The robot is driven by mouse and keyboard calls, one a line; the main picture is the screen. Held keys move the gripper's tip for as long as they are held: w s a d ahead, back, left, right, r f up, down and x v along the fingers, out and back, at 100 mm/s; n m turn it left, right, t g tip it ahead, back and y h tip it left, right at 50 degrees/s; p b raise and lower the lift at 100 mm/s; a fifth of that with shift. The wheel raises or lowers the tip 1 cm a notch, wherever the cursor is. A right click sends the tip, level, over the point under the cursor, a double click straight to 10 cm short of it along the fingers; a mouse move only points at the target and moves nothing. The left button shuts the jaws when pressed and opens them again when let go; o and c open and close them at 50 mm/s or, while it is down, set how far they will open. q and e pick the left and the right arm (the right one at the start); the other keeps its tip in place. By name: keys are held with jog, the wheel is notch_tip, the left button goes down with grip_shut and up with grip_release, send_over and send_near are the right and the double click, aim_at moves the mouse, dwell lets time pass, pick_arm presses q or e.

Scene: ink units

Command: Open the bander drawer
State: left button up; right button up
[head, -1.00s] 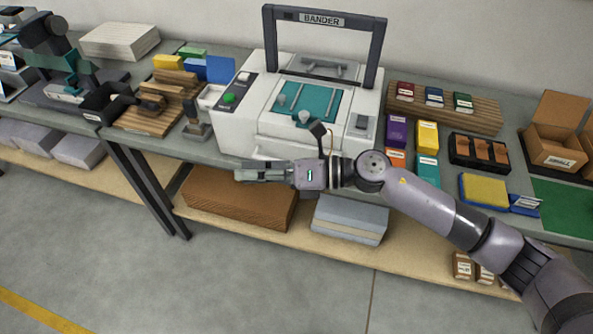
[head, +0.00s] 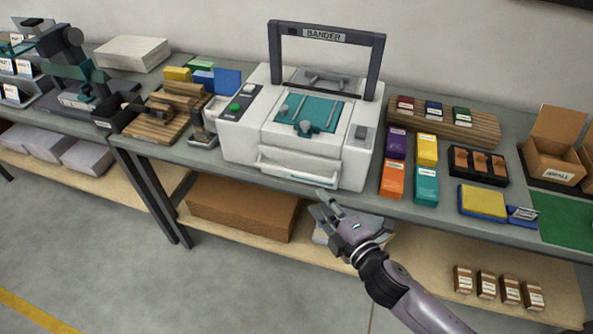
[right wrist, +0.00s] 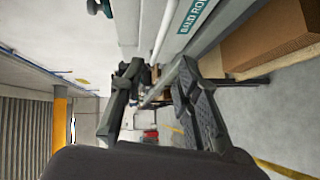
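The white bander (head: 240,135) stands on the bench under a dark frame with a BANDER sign. Its drawer (head: 325,179) is in the lower front and looks shut, with a white bar handle (head: 275,166) across it. My right gripper (head: 326,200) is just below and in front of the drawer, pointing up towards it. In the right wrist view my right gripper (right wrist: 158,88) is open and empty, its dark fingers apart. The white handle bar (right wrist: 166,28) and a teal label (right wrist: 194,14) show just beyond the fingers. My left gripper is not in view.
Colored boxes (head: 396,145) stand right of the bander. A wooden block stand (head: 180,100) is to its left. Below, the shelf holds a brown box (head: 240,208) and a grey stack partly behind my gripper. The floor in front is clear.

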aim_at(298, 174)
jog(key=p+x, duration=0.1)
jog(key=x, duration=1.2)
jog(key=shift+a, duration=0.1)
grip_shut()
jog(key=shift+s, duration=0.1)
